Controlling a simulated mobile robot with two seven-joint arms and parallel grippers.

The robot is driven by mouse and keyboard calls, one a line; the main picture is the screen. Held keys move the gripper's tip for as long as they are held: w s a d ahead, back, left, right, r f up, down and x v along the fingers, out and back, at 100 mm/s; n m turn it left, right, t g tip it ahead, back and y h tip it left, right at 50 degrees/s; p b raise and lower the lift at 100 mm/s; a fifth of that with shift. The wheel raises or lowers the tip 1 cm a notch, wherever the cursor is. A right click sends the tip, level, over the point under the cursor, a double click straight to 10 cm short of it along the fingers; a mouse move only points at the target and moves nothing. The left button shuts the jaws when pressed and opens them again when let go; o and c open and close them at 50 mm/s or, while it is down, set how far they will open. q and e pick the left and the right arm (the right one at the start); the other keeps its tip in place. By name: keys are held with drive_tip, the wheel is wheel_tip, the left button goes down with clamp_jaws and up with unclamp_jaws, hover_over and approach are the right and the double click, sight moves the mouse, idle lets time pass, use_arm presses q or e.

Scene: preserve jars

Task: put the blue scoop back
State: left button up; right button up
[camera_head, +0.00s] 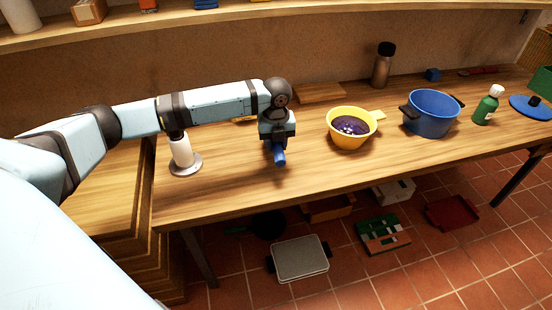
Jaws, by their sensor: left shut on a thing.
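My left gripper (278,143) points down over the wooden counter, left of the yellow bowl. It is shut on the blue scoop (280,157), of which only a small blue part shows below the fingers. The rest of the scoop is hidden by the gripper, and I cannot tell whether it touches the counter. My right gripper is not in view.
On the counter (225,190) stand a yellow bowl (363,137) with dark purple contents, a blue pot (432,118), a green bottle (485,108), a brown bottle (383,66) and a white roll on a round base (182,152). The counter's front is clear.

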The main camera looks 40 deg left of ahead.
use_arm(q)
wheel_tip(320, 180, down, 5)
drive_tip(key=shift+f+p, duration=0.1)
drive_tip(key=shift+p, duration=0.35)
drive_tip(key=shift+f, duration=0.15)
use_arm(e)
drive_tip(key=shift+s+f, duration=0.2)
use_arm(q)
drive_tip(key=o, duration=0.8)
drive_tip(key=shift+o, duration=0.8)
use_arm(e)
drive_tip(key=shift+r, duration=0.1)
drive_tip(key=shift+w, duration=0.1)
